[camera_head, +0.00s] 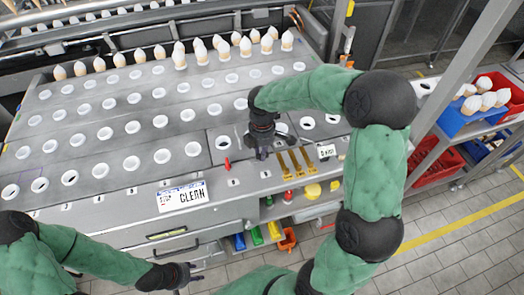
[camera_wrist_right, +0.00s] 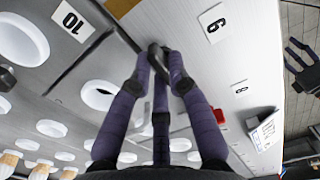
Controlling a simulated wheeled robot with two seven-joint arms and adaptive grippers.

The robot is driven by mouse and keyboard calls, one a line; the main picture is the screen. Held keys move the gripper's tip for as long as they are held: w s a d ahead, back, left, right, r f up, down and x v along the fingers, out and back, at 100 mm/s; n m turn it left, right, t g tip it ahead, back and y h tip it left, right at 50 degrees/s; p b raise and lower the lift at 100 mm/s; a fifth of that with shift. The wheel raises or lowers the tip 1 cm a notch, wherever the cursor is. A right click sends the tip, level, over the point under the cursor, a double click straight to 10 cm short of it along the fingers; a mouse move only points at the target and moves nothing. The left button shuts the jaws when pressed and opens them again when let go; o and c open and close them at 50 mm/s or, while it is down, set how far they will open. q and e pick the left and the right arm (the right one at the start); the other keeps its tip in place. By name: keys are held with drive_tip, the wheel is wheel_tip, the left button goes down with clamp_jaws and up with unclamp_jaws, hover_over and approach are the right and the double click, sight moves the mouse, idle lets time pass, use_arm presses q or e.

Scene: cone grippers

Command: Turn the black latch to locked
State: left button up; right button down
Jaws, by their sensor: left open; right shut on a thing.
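The black latch (camera_wrist_right: 154,50) shows in the right wrist view as a small dark piece on the grey panel, between the labels 10 and 9. My right gripper (camera_wrist_right: 160,68) has its purple-grey fingers closed around it. In the head view my right gripper (camera_head: 262,150) reaches down to the front strip of the panel, and it hides the latch there. The latch's exact angle is partly covered by the fingers. My left gripper (camera_head: 190,272) is open and empty, low in front of the drawers, apart from the panel; it also shows at the right edge of the right wrist view (camera_wrist_right: 299,54).
The grey panel (camera_head: 100,180) has rows of white-rimmed holes, with several cones along its back. A red knob (camera_head: 227,163), a CLEAN sign (camera_head: 183,197) and gold pieces (camera_head: 295,163) line the front. A blue bin (camera_head: 458,122) and a red bin (camera_head: 434,166) stand on the right shelves.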

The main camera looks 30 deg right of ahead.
drive_tip(key=m, duration=0.3)
drive_tip(key=shift+p, duration=0.4)
drive_tip(key=m, duration=0.4)
drive_tip(key=shift+d+m+p, duration=0.15)
drive_tip(key=shift+m+p, duration=0.15)
drive_tip(key=shift+m, duration=0.1)
drive_tip(key=m, duration=0.4)
drive_tip(key=shift+s+m, duration=0.1)
drive_tip(key=shift+m, duration=0.2)
drive_tip(key=shift+s+m, duration=0.1)
drive_tip(key=shift+m, duration=2.1)
drive_tip(key=c, duration=1.2)
unclamp_jaws()
